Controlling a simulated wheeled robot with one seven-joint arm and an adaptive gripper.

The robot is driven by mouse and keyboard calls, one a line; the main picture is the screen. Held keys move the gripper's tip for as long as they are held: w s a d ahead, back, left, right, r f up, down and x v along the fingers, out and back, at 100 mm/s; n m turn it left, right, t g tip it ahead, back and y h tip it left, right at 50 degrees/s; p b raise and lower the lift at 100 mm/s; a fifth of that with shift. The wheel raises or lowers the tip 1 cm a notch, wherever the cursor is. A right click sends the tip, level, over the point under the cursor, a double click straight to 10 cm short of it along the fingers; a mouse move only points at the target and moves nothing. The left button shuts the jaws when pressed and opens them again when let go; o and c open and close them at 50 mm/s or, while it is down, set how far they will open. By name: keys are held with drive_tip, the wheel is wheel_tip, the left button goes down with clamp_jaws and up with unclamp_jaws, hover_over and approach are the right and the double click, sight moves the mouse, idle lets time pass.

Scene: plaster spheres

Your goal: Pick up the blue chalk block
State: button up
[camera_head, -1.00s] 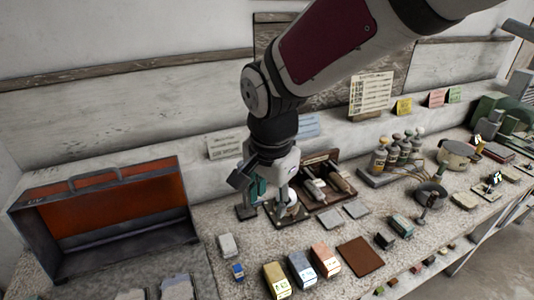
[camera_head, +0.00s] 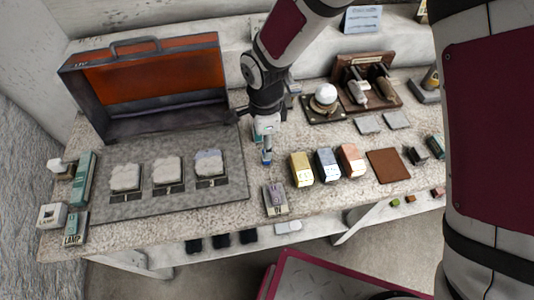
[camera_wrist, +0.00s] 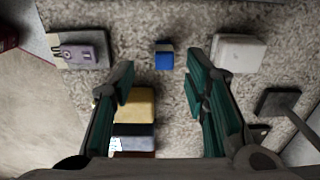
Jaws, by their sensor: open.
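The small blue chalk block (camera_head: 266,159) lies on the speckled worktop, just below my gripper (camera_head: 263,137) in the head view. In the wrist view the blue chalk block (camera_wrist: 164,58), with a pale end, lies beyond and between the fingertips of my gripper (camera_wrist: 161,86). The green-padded fingers are spread wide with nothing between them. The block is apart from both fingers and fully visible in the wrist view.
A white block (camera_wrist: 240,52) lies right of the blue block in the wrist view, and a purple-topped item (camera_wrist: 80,52) lies left. Yellow (camera_head: 301,169), grey-blue (camera_head: 327,166) and pink (camera_head: 351,160) blocks stand nearby. An open orange-lined case (camera_head: 150,82) stands behind left.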

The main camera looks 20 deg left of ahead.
drive_tip(key=shift+w+f+p, duration=0.15)
drive_tip(key=shift+f+p, duration=0.1)
drive_tip(key=shift+f, duration=1.4)
drive_tip(key=shift+w+f+p, duration=0.15)
drive_tip(key=shift+f+p, duration=0.05)
drive_tip(key=shift+f, duration=1.4)
clamp_jaws()
